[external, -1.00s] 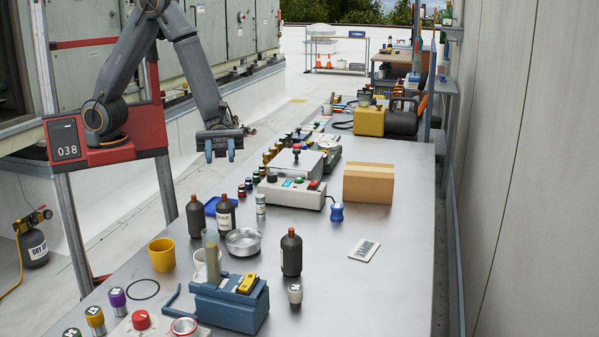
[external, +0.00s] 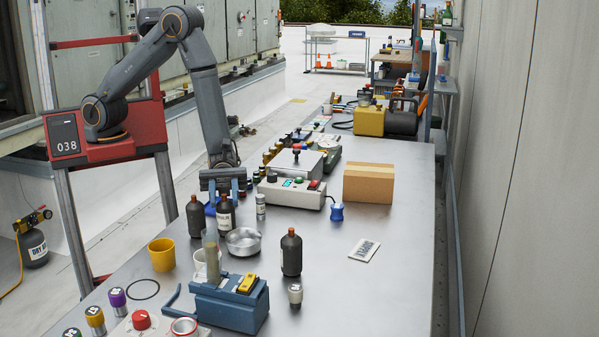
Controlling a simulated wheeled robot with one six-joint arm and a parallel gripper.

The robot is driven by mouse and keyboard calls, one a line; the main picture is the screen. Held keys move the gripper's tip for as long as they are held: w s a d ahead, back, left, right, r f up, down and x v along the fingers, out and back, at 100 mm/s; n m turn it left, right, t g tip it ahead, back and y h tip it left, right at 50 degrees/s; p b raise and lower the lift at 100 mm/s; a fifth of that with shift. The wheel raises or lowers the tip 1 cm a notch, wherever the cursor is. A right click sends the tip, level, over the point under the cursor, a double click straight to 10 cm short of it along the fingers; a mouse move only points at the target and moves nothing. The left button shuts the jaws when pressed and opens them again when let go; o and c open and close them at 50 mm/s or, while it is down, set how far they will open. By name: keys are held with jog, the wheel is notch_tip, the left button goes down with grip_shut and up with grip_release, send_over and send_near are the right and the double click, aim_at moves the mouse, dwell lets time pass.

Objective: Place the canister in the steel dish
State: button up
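The steel dish (external: 243,241) is a shallow, round metal bowl on the table left of centre. A small pale cylinder with a label (external: 261,208) stands upright just behind it, and a similar small grey cylinder (external: 295,294) stands nearer the front. I cannot tell which of them is the canister. My gripper (external: 224,190) points down with its two fingers apart. It is behind and left of the dish, at about the height of the cap of a labelled dark bottle (external: 226,218). I cannot tell whether that cap is between the fingers or in front of them.
Another dark bottle (external: 196,222) stands left of the labelled one, and a third (external: 291,254) right of the dish. A yellow cup (external: 162,254) and a blue vise-like block (external: 229,303) are nearby. A cardboard box (external: 369,183) stands behind. The table's right side is mostly clear.

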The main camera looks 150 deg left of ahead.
jog(key=shift+p+x, duration=0.45)
jog(key=shift+x, duration=1.25)
jog(key=shift+a+r, duration=0.1)
grip_shut()
